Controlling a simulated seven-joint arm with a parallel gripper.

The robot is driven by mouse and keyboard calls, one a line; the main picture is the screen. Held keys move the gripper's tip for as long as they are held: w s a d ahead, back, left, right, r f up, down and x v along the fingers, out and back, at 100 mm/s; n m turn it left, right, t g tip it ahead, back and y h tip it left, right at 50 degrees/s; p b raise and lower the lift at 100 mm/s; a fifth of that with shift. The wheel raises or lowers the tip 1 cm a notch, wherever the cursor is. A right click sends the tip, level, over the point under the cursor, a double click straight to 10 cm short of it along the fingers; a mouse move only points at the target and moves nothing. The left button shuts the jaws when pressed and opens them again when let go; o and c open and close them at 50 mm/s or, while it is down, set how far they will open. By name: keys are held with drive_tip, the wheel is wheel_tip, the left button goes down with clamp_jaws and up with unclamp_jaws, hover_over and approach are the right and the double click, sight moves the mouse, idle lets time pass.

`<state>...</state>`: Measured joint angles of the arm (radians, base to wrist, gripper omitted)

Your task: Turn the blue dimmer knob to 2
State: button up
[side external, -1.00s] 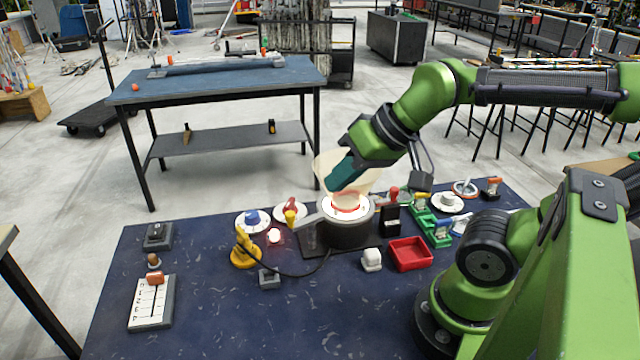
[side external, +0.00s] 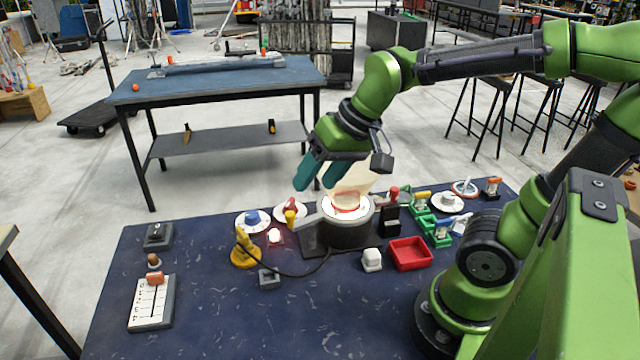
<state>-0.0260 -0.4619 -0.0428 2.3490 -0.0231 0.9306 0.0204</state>
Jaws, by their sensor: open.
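The blue dimmer knob (side external: 252,216) sits on a white round dial plate (side external: 243,224) near the back edge of the dark blue table. The dial's numbers and the knob's setting are too small to read. My gripper (side external: 306,186) is open and empty, with teal fingers pointing down. In the picture it is above and to the right of the blue knob, near the red knob, and apart from both.
A dark round device with a pale shade (side external: 347,232) stands right of the knobs. A yellow lamp (side external: 244,248) with a glowing bulb (side external: 275,237) stands in front. A red tray (side external: 409,254) and green holders (side external: 437,232) lie right. A slider panel (side external: 152,303) lies left.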

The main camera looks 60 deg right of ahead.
drive_tip(key=shift+o, duration=0.4)
drive_tip(key=w+d+f+m+g, duration=0.1)
drive_tip(key=w+d+m+g, duration=0.1)
drive_tip(key=w, duration=0.7)
drive_tip(key=shift+w+f+m+h, duration=0.25)
drive_tip(key=shift+m+h, duration=0.05)
drive_tip(key=shift+m, duration=0.3)
drive_tip(key=m+g+h, duration=0.1)
drive_tip(key=m+g, duration=0.2)
drive_tip(key=m, duration=0.7)
hover_over(253, 213)
wheel_tip(253, 213, down, 3)
drive_tip(key=shift+n, duration=0.3)
wheel_tip(253, 213, down, 17)
drive_tip(key=shift+r, duration=0.15)
drive_tip(key=shift+c, duration=0.4)
drive_tip(key=c, duration=1)
